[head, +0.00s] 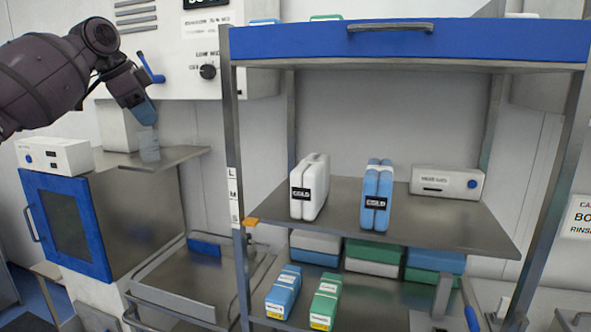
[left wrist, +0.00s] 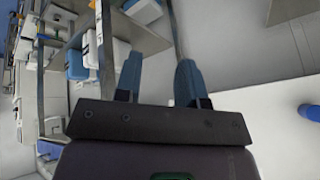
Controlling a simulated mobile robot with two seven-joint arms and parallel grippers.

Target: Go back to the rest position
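My left arm reaches in from the upper left in the head view. My left gripper (head: 146,112) has blue fingers and points down, in front of the wall unit and just above a clear container (head: 149,147). I cannot tell from this view whether they touch. In the left wrist view the two blue fingers of my left gripper (left wrist: 158,75) stand apart, with nothing seen between them. My right gripper is not in view.
A blue-topped metal rack (head: 409,62) holds a white COLD pack (head: 309,180), a blue COLD pack (head: 377,200) and boxes. A metal side shelf (head: 180,157) is above a blue-doored cabinet (head: 68,225). A blue lever (head: 151,70) sticks out near my gripper.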

